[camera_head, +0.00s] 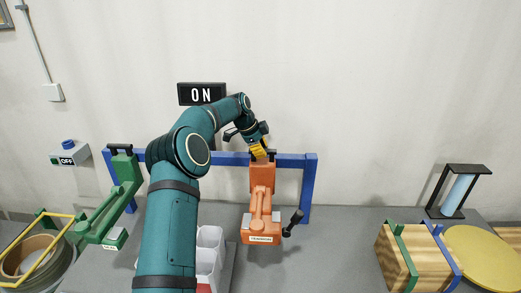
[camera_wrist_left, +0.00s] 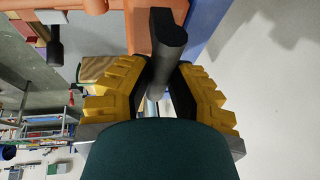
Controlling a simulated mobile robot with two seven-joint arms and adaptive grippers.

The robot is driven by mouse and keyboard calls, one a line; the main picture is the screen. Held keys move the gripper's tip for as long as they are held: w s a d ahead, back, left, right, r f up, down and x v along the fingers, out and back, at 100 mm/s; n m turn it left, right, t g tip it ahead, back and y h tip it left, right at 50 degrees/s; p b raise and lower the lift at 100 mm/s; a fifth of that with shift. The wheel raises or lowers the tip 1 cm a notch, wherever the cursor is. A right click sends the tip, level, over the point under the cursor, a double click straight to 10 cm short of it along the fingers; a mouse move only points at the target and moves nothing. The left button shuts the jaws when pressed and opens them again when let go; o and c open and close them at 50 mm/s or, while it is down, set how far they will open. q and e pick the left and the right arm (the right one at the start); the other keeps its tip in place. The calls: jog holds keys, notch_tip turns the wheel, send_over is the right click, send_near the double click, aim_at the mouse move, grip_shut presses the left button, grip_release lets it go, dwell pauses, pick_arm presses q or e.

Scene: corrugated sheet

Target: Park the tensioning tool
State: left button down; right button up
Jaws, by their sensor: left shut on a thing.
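The orange tensioning tool (camera_head: 262,205), with a label on its base and a black lever at its lower right, is upright at the right part of the blue rail frame (camera_head: 231,159). My left gripper (camera_head: 260,153) is at the tool's top, its yellow fingers shut on the black handle. In the left wrist view the black handle (camera_wrist_left: 166,42) lies between the finger pads, with orange body behind it. I cannot tell whether the tool hangs on the rail or only from my gripper. My right gripper is not in view.
A green tool (camera_head: 112,204) is at the rail's left end. White bins (camera_head: 209,250) stand below, partly behind my arm. An ON sign (camera_head: 201,94) and OFF box (camera_head: 69,154) are on the wall. A strapped wooden block (camera_head: 400,261) stands right; bench between is clear.

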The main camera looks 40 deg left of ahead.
pick_arm(q)
jog(key=shift+d+f, duration=0.2)
jog(key=shift+d, duration=0.1)
jog(key=c, duration=1)
grip_release()
jog(key=shift+o, duration=0.8)
jog(key=shift+w+d, duration=0.1)
jog(key=shift+w, duration=0.1)
jog(key=shift+r, duration=0.1)
jog(key=shift+s, duration=0.1)
jog(key=shift+a+r, duration=0.25)
jog(key=v, duration=1.1)
jog(key=shift+r, duration=0.25)
jog(key=shift+s+d, duration=0.1)
